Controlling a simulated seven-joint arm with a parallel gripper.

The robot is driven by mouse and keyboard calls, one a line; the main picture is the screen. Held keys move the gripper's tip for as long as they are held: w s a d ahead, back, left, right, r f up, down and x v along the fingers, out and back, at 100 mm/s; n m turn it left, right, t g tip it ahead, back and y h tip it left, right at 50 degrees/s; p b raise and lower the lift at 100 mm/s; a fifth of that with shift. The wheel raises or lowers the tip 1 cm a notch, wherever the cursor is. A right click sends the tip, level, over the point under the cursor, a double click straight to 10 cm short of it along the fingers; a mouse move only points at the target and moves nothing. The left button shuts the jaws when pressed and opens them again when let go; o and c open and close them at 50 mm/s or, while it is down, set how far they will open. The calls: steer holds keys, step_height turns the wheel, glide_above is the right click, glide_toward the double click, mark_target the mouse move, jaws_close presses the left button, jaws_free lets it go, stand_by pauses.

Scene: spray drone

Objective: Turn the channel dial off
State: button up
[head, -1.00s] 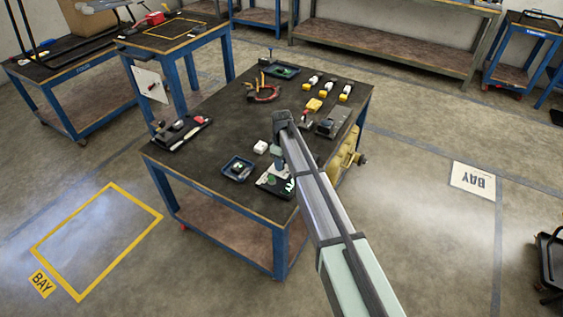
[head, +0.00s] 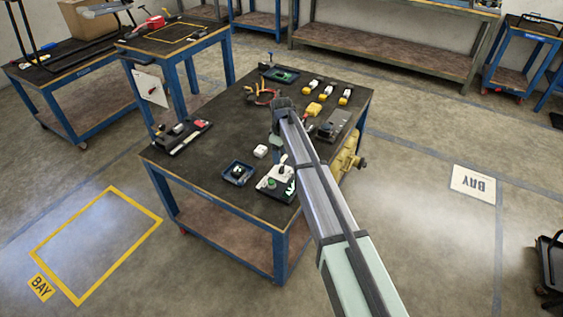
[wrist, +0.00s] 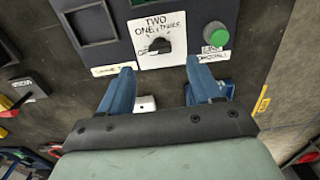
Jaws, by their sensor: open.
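The channel dial (wrist: 160,46) is a black knob on a white plate in the wrist view. TWO is printed above it, ONE and THREE at its sides; the lower-left label is partly hidden. I cannot tell where its pointer rests. The plate is on a dark panel with a green button (wrist: 215,35). The panel (head: 277,183) also shows in the head view, near the table's front. My gripper (wrist: 160,76) is open, its two blue fingers apart and empty, just below the dial in the wrist view.
A blue tray (head: 238,173) and a small white block (head: 260,151) lie left of the panel. A grey box (head: 331,124) and yellow-and-white pieces (head: 313,108) stand farther back. The tabletop (head: 205,155) between is mostly clear.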

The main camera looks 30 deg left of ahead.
mark_target(282, 167)
step_height(282, 167, up, 7)
stand_by(0.3)
stand_by(0.5)
steer(key=s+d+f+m+g+h, duration=0.15)
steer(key=s+d+f+m, duration=0.3)
steer(key=d+f, duration=1.2)
steer(key=s+d+f+m+g, duration=0.2)
steer(key=s+d+f+m, duration=0.25)
steer(key=d+f, duration=1.25)
steer(key=s+d+f+m+g, duration=0.1)
steer(key=s+d+f+m, duration=0.1)
steer(key=s+d, duration=0.6)
steer(key=s+d+f+m+g+y, duration=0.1)
steer(key=s+d+m, duration=0.3)
steer(key=s+d, duration=0.5)
steer(key=s+d+f+m+g, duration=0.1)
steer(key=s+d+f+m, duration=0.2)
steer(key=s+d, duration=0.6)
steer(key=s+f, duration=0.1)
steer(key=s, duration=0.8)
steer(key=shift+s+d, duration=0.15)
steer(key=shift+d, duration=0.05)
steer(key=shift+y, duration=0.25)
